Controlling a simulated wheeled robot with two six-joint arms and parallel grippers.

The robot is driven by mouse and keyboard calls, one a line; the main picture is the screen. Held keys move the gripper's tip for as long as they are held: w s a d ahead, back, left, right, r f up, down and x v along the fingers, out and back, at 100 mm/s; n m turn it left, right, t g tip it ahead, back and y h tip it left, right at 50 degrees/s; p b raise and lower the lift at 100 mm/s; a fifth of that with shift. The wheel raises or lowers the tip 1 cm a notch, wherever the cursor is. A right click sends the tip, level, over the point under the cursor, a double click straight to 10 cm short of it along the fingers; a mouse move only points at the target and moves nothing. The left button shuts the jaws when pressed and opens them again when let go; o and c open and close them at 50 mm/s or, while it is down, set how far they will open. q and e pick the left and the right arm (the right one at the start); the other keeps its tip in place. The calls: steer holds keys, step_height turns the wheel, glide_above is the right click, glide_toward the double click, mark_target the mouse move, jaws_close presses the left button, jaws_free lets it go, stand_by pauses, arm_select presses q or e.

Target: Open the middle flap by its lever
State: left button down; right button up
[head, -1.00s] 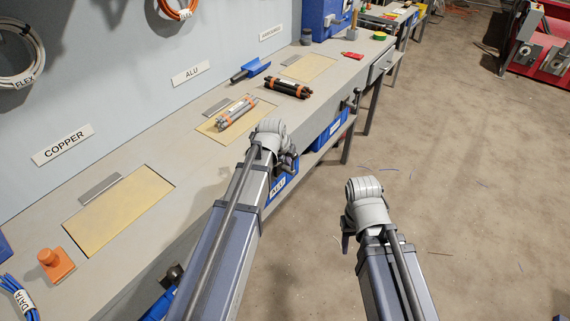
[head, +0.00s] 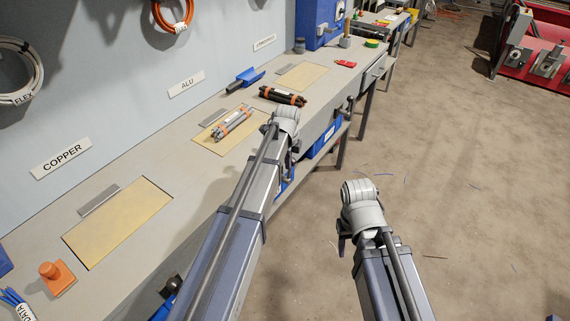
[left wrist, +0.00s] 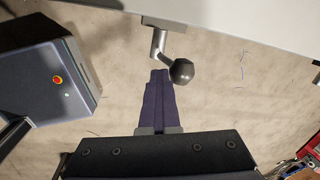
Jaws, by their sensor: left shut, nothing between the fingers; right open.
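The middle flap (head: 222,146), a tan panel under the ALU label, lies flat in the bench top. A bundle of grey cable pieces with orange bands (head: 233,123) lies on it. In the left wrist view a lever with a metal shaft (left wrist: 158,42) and a dark ball knob (left wrist: 182,71) sticks out from the bench edge. My left gripper (left wrist: 160,74) is shut and empty, its fingertips close to the left of the knob; I cannot tell whether they touch. In the head view my arm hides this lever. My right gripper (head: 342,240) is open, away from the bench over the floor.
The copper flap (head: 118,222) is nearer, and a third flap (head: 303,76) is farther along. A dark cable bundle (head: 282,96) and a blue scoop (head: 247,79) lie on the bench. Blue bins (head: 325,137) stand below.

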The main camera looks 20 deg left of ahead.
mark_target(294, 158)
arm_select(q)
steer(key=shift+w+d+g, duration=0.2)
steer(key=shift+w+g, duration=0.05)
steer(key=shift+w, duration=0.35)
steer(key=shift+w+d+g, duration=0.15)
steer(key=shift+w+g, duration=0.1)
steer(key=shift+w, duration=0.35)
steer(key=shift+w+d+f, duration=0.2)
steer(key=shift+w+d, duration=0.05)
steer(key=shift+w, duration=0.45)
steer(key=w, duration=0.1)
steer(key=w+d+f+b, duration=0.1)
steer(key=w+f+b, duration=0.1)
steer(key=shift+w+d, duration=0.3)
steer(key=shift+w, duration=0.05)
steer(key=shift+w+d+b, duration=0.1)
steer(key=shift+w+b, duration=0.05)
steer(key=shift+b, duration=0.2)
steer(key=shift+r, duration=0.15)
